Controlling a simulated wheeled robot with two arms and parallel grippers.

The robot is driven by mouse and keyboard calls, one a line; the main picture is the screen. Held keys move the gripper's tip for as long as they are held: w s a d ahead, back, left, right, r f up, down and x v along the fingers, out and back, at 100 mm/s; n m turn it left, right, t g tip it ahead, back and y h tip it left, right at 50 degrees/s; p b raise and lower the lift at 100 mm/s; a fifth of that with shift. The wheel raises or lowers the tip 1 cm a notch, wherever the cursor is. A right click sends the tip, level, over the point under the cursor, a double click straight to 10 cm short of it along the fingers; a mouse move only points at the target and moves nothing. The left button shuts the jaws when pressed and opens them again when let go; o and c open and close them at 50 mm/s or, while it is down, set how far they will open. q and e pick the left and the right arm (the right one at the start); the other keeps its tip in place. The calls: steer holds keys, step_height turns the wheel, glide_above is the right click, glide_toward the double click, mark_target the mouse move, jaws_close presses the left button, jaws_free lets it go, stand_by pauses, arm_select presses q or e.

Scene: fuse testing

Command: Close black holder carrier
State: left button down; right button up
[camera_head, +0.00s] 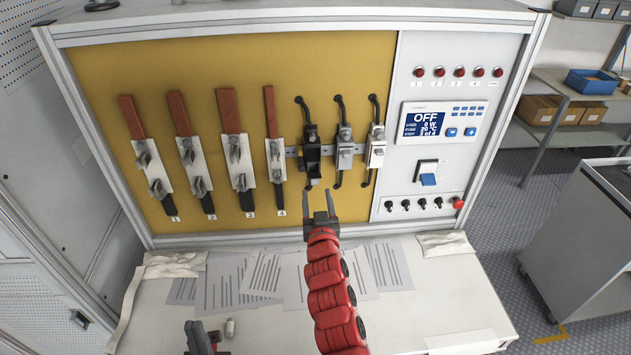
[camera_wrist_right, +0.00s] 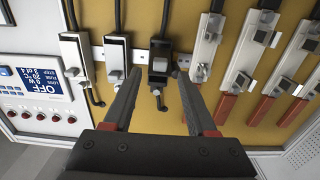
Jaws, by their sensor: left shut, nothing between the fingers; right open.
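The black holder (camera_head: 311,150) is mounted on the rail of the yellow panel, left of a grey holder (camera_head: 345,150) and a white holder (camera_head: 376,148). Its carrier looks bulkier and further out than its neighbours; its exact angle is hard to tell. My right gripper (camera_head: 320,200) is open and empty just below the black holder, fingers pointing up at it. In the right wrist view the black holder (camera_wrist_right: 159,62) appears between and beyond the open fingertips (camera_wrist_right: 158,78), with no clear contact. My left gripper (camera_head: 203,338) is shut and empty at the bottom edge, partly cut off.
A control panel with a display (camera_head: 430,122) reading OFF is at the right. Papers (camera_head: 240,280) and cloths (camera_head: 175,264) lie on the white table (camera_head: 270,325). A small light object (camera_head: 230,327) stands near my left gripper.

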mark_target(315, 182)
steer(key=w, duration=0.3)
steer(key=shift+w+p, duration=0.15)
steer(key=shift+p, duration=0.2)
steer(key=shift+w+r, duration=0.1)
steer(key=shift+w, duration=0.3)
jaws_close()
